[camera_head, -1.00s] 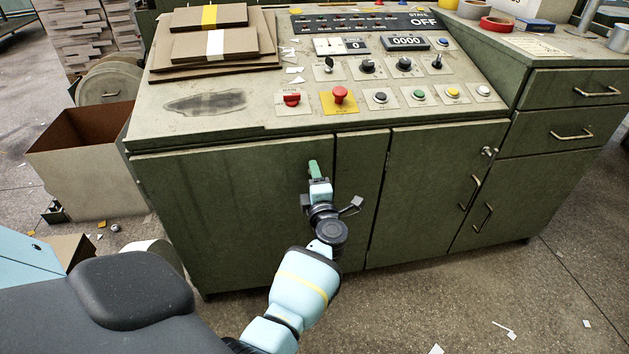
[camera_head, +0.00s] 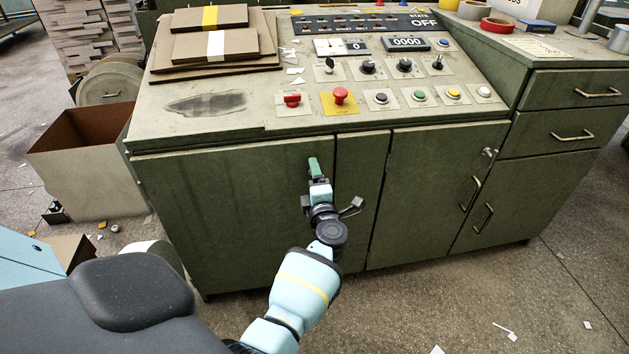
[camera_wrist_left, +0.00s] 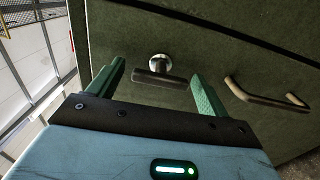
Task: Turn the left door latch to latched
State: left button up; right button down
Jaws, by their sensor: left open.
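My left gripper (camera_head: 315,168) is at the upper right part of the left cabinet door (camera_head: 235,215), its green fingers close to the door front. In the left wrist view the left door latch (camera_wrist_left: 158,76) is a round silver hub with a dark bar across it. It lies between the two spread fingers of my left gripper (camera_wrist_left: 160,88), with a gap on each side. The gripper is open and holds nothing. In the head view the gripper hides this latch. My right gripper is not in view.
A bar handle (camera_wrist_left: 265,95) sits right of the fingers in the left wrist view. The control panel (camera_head: 250,122) overhangs the doors, with a red button (camera_head: 340,95) above the gripper. Another latch (camera_head: 489,152) is on the right door (camera_head: 430,195). The floor in front is mostly clear.

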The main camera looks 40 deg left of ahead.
pick_arm(q)
jog(key=p+v, duration=0.2)
jog(key=v, duration=0.5)
jog(key=shift+s+d+p, duration=0.25)
jog(key=shift+p, duration=0.1)
